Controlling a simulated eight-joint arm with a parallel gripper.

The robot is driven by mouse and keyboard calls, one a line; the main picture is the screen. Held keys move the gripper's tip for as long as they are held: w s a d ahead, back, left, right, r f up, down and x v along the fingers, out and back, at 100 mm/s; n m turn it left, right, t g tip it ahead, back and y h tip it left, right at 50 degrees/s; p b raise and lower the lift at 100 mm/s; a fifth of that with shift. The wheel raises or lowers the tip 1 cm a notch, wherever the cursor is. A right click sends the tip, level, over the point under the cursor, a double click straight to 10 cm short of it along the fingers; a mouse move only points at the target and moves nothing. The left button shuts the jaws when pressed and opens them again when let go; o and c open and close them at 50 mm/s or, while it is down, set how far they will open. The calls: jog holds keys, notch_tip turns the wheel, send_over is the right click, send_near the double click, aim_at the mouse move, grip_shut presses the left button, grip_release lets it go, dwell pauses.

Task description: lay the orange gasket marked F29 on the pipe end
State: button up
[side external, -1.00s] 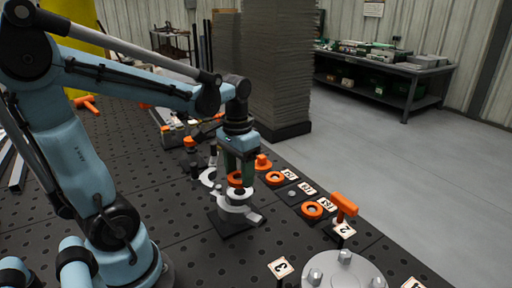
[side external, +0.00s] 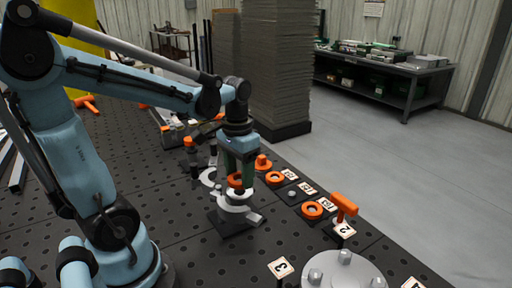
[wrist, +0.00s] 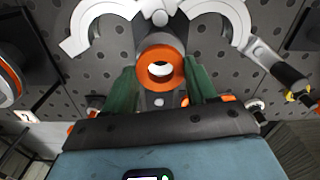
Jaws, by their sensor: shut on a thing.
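My gripper (side external: 238,172) points straight down with its green fingers on either side of an orange gasket (side external: 234,179), a thick ring. The gasket also shows between the fingers in the wrist view (wrist: 177,74), with a pale surface visible through its hole. The grey pipe end stands beneath in a white clamp (side external: 238,207), with its top largely hidden by the gasket and fingers. The gasket is right over the pipe end; I cannot tell whether they touch. No F29 mark is readable on the held gasket.
Two other orange gaskets lie on the right side, one farther (side external: 275,178) and one nearer (side external: 312,210), by small label cards (side external: 307,188). An orange-handled tool (side external: 344,205) stands near card 2. A bolted flange (side external: 345,272) is at the front.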

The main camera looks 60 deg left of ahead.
jog(key=shift+f, duration=1.25)
jog(key=o, duration=1.1)
jog(key=shift+o, duration=0.6)
jog(key=shift+o, duration=0.7)
jog(key=shift+r, duration=0.1)
notch_tip(320, 180, up, 7)
